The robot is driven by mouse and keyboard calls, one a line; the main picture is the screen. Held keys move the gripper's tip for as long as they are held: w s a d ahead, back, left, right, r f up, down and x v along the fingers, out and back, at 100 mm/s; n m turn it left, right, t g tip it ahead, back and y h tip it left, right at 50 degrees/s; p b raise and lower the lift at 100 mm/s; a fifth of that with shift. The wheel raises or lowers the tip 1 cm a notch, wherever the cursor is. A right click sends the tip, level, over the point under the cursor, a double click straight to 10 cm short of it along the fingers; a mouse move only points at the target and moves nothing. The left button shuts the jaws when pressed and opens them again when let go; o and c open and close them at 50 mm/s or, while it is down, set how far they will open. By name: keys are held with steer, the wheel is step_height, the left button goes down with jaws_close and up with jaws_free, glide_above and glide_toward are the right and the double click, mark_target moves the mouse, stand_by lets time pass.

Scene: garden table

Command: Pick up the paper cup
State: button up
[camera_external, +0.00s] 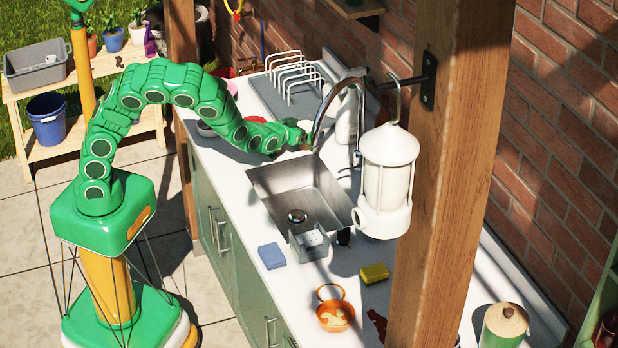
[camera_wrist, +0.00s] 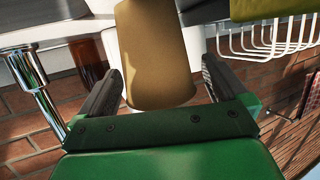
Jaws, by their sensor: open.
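The paper cup (camera_wrist: 155,52) is tan-brown with a pale edge at its lower end in the wrist view, where the scene looks upside down. My gripper (camera_wrist: 160,78) is open, with one dark finger on each side of the cup. A gap shows between the cup and the right finger; whether the left finger touches it I cannot tell. In the external view my gripper (camera_external: 291,138) is over the counter behind the sink, left of the tap, and largely hides the cup.
The sink (camera_external: 268,185) and curved tap (camera_external: 317,118) are close to my gripper. A white dish rack (camera_external: 291,72) stands behind it, and a white lantern (camera_external: 386,180) hangs at the right. A blue sponge (camera_external: 271,256), yellow sponge (camera_external: 374,273) and orange bowl (camera_external: 335,316) lie nearer the front.

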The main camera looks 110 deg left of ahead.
steer(key=shift+c, duration=0.2)
steer(key=c, duration=0.9)
